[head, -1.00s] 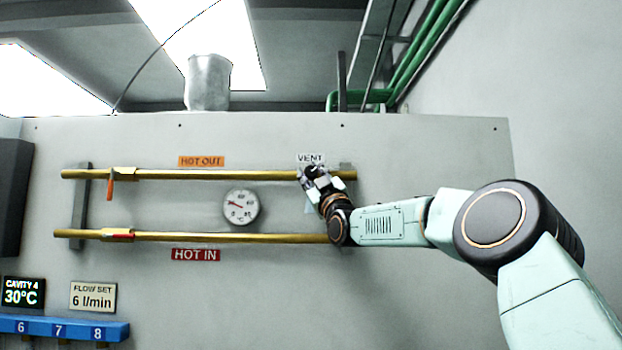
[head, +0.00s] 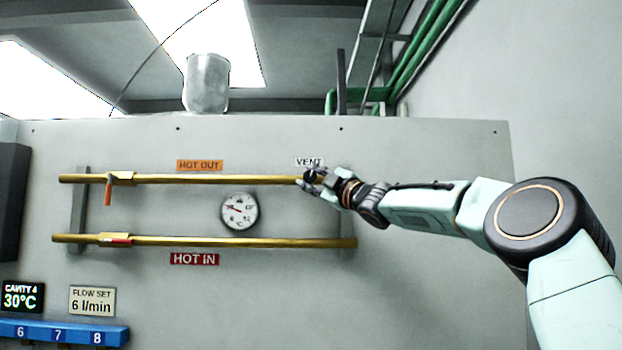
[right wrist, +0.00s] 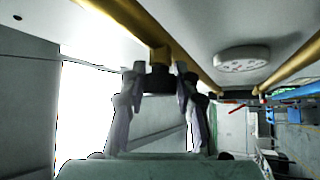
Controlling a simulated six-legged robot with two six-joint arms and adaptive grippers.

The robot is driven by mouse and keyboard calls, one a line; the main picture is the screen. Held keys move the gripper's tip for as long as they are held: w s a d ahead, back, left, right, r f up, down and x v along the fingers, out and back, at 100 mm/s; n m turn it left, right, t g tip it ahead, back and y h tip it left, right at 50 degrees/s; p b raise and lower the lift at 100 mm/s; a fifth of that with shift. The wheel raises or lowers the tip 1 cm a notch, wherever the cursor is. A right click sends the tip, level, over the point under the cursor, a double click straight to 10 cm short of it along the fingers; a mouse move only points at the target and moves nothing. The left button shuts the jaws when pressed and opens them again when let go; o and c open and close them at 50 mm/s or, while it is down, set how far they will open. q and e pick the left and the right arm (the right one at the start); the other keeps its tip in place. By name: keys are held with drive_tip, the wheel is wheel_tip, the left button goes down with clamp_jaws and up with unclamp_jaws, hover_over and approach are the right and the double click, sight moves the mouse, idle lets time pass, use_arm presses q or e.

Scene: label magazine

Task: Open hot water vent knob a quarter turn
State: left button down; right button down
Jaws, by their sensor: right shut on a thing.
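The vent knob (right wrist: 159,78) is a small black knob below a brass fitting on the hot out pipe, seen in the right wrist view. My right gripper (right wrist: 160,92) is shut on it, with one finger on each side. In the head view my right gripper (head: 312,178) is at the right end of the upper brass pipe (head: 220,180), just under the VENT label (head: 309,162), and it hides the knob there. My left gripper is not in view.
A lower brass pipe (head: 200,241) runs below, above the HOT IN label (head: 194,259). A round gauge (head: 240,211) sits between the pipes. An orange lever (head: 108,191) hangs at the upper pipe's left. The panel right of the pipes is bare.

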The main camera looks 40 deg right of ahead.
drive_tip(key=shift+n+y, duration=0.4)
drive_tip(key=shift+n, duration=0.1)
idle(0.3)
drive_tip(key=c, duration=1.4)
unclamp_jaws()
drive_tip(key=o, duration=0.4)
drive_tip(key=shift+a+r, duration=0.1)
drive_tip(key=shift+a, duration=0.05)
drive_tip(key=shift+m+h, duration=0.4)
drive_tip(key=shift+m, duration=0.4)
drive_tip(key=shift+m+t+h, duration=0.4)
drive_tip(key=shift+m+t, duration=0.1)
drive_tip(key=shift+m, duration=0.1)
